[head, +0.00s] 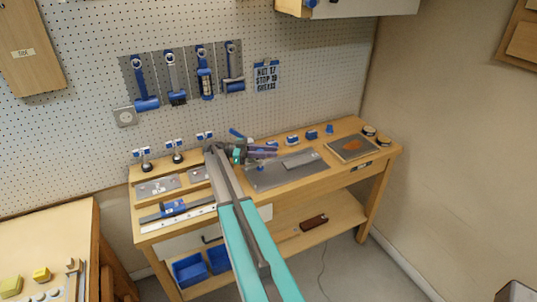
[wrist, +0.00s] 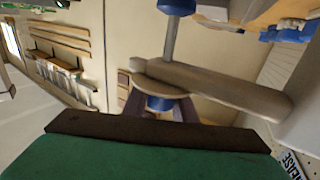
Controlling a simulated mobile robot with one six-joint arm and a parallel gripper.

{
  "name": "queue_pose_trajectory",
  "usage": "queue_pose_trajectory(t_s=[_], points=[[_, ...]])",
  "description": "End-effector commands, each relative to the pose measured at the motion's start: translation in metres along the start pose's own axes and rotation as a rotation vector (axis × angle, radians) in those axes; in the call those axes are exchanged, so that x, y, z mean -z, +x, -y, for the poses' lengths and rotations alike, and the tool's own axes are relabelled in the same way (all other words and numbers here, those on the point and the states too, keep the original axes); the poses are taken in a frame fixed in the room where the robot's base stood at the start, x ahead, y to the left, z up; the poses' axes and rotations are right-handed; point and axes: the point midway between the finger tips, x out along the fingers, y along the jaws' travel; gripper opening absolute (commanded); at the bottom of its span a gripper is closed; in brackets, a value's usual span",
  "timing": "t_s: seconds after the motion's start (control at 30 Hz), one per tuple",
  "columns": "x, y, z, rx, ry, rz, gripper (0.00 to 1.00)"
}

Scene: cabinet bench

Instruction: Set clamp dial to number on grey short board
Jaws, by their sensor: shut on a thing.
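In the head view my gripper (head: 262,151) is over the middle of the wooden bench, among small blue and grey parts. In the wrist view its dark purple fingers (wrist: 160,112) are shut on a blue round part (wrist: 160,102), which looks like a dial. This part sits under a long grey clamp-like arm (wrist: 215,84). A grey post with a blue end (wrist: 176,6) stands beyond it. A short grey board (head: 301,159) lies on a larger grey plate (head: 268,181) right of my gripper. No number on either is legible.
Small blue-topped parts (head: 292,139) line the bench's back edge. Smaller grey plates (head: 157,188) and a blue tool (head: 175,208) lie at the left. A tray (head: 340,150) with an orange patch is at the right. Blue-handled tools (head: 145,103) hang above on the pegboard.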

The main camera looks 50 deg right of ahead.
Motion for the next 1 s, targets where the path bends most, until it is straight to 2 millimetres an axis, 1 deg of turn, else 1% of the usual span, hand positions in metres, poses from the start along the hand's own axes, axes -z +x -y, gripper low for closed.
queue_pose_trajectory(t_s=[0.03, 0.5, 0.53, 0.6, 0.63, 1.0], points=[[0.0017, -0.0046, 0.0036, 0.002, 0.004, -0.001, 0.02], [0.0025, -0.0039, 0.0022, -0.013, 0.004, -0.001, 0.02], [0.0025, -0.0039, 0.0022, -0.013, 0.004, -0.001, 0.28], [0.0021, -0.0036, 0.0017, -0.015, 0.003, -0.001, 0.4], [0.0019, -0.0031, 0.0015, -0.016, 0.003, -0.001, 0.43], [0.0013, -0.0005, -0.0001, -0.022, 0.001, 0.0, 0.43]])
